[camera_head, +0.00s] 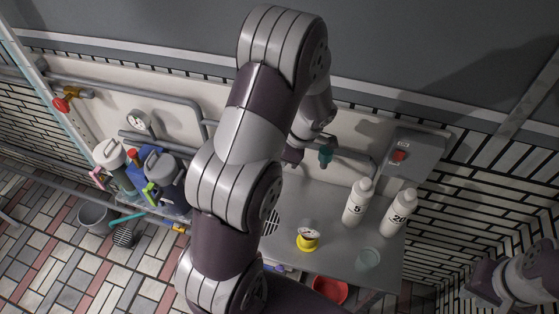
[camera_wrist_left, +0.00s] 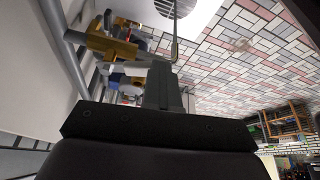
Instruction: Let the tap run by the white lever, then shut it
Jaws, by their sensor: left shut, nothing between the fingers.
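My left arm crosses the middle of the head view, and its gripper (camera_head: 292,156) shows only as a small dark part over the back of the counter. In the left wrist view the left gripper's fingers (camera_wrist_left: 164,76) are together and empty. A brass tap body (camera_wrist_left: 112,46) on a grey pipe is just beyond and left of them. A thin pale upright bar (camera_wrist_left: 175,35) stands beyond the fingertips; I cannot tell whether it is the white lever or whether the fingers touch it. No running water is visible. My right gripper (camera_head: 484,284) is at the lower right, its jaws unclear.
The grey counter (camera_head: 335,200) carries two white bottles (camera_head: 357,203), a yellow-based gauge (camera_head: 307,239) and a clear cup (camera_head: 368,259). Jugs (camera_head: 165,180) stand left; a red bowl (camera_head: 330,289) is below the counter.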

